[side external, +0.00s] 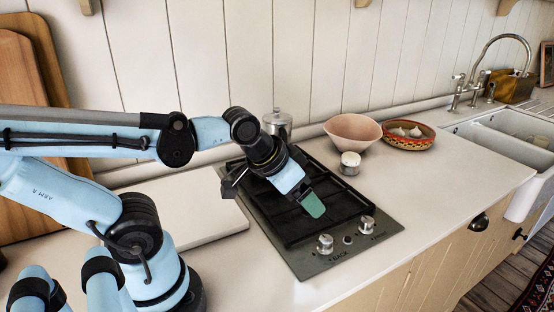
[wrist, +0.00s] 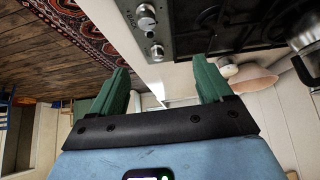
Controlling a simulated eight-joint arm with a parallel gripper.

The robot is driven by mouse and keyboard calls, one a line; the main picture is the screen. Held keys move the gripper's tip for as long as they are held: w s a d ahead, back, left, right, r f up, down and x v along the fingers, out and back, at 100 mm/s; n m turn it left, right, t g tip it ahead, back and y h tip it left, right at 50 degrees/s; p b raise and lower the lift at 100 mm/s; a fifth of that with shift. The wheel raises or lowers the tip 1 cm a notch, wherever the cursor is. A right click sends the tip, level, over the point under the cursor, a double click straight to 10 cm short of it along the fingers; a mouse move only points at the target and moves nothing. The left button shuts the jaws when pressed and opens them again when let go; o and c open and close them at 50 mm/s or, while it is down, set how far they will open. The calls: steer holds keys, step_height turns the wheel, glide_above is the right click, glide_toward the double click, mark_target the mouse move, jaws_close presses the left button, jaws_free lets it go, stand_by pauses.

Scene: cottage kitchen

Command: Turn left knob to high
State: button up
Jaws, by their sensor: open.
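The left knob (side external: 325,244) is a silver dial on the front strip of the black gas cooktop (side external: 308,262), beside the word BACK. A second silver knob (side external: 366,224) stands to its right, with a small button between them. I cannot read the dial settings. My gripper (side external: 311,204) is over the cooktop, behind and above the left knob, apart from both knobs. In the wrist view its green fingers (wrist: 165,82) are spread with nothing between them. Two silver dials show beyond the fingers there, an upper one (wrist: 146,16) and a lower one (wrist: 157,51).
A lidded metal pot (side external: 277,124) stands behind the cooktop. The counter front is clear.

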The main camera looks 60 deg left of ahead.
steer(key=shift+w+d+r+g, duration=0.1)
steer(key=shift+w+r+g, duration=0.1)
steer(key=shift+w+g, duration=0.1)
steer(key=shift+c, duration=1.1)
steer(key=shift+w+r+g, duration=0.2)
steer(key=shift+w+g, duration=0.1)
steer(key=shift+c, duration=0.4)
steer(key=g, duration=0.6)
glide_above(328, 238)
step_height(328, 238, down, 13)
steer(key=shift+r, duration=0.2)
steer(key=c, duration=1)
